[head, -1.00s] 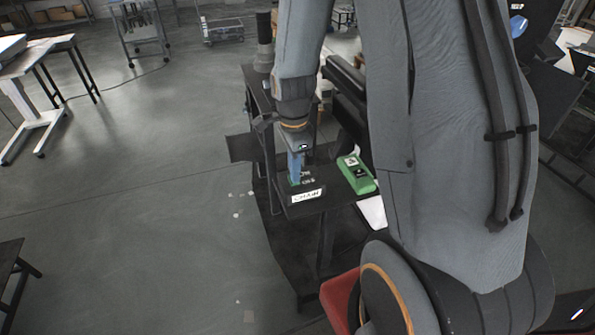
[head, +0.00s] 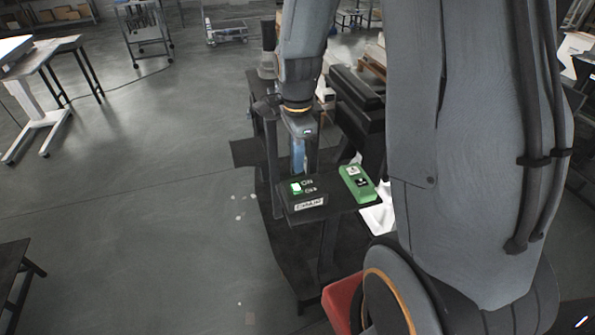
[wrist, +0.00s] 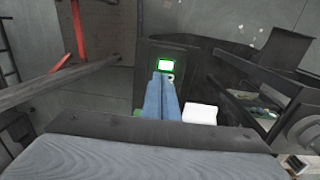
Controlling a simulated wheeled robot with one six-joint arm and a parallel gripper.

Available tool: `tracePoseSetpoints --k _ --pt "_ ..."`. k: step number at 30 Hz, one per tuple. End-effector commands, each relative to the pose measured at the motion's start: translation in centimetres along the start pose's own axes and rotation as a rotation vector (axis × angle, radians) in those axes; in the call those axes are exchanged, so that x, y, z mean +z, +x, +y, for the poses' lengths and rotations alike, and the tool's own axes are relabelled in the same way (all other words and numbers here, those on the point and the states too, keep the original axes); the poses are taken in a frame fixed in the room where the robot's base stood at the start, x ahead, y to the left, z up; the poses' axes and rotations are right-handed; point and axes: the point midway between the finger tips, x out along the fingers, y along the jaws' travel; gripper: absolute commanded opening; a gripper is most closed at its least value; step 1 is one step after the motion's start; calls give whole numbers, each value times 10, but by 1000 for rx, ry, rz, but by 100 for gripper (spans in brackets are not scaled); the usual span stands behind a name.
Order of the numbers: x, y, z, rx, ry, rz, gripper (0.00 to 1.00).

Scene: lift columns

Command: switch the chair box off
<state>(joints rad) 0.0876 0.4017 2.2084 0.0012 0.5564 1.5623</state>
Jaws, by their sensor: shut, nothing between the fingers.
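The chair box (head: 318,189) is a dark box with a white label on its front, on a small black stand. Its switch (head: 295,187) has a green frame and a bright white face, with ON and a second, blurred word printed beside it. In the wrist view the switch (wrist: 166,66) glows white inside its green frame, just beyond my fingertips. My gripper (head: 299,170) points down behind the box, its blue fingers shut and empty. In the wrist view my gripper (wrist: 161,77) looks very near the switch; I cannot tell whether it touches.
A green control box (head: 357,185) with dark and white buttons stands right of the chair box. A red part (head: 343,300) is at the lower front. Tables stand at the left, and the grey floor (head: 150,220) there is open.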

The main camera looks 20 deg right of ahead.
Motion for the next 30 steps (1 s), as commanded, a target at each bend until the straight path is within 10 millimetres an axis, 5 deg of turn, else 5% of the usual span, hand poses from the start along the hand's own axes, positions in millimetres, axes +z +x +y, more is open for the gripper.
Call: tracePoseSetpoints --k 12,30 --pt "0 -57 2 -2 0 0 0" --pt "6 -64 1 4 -13 1 0"
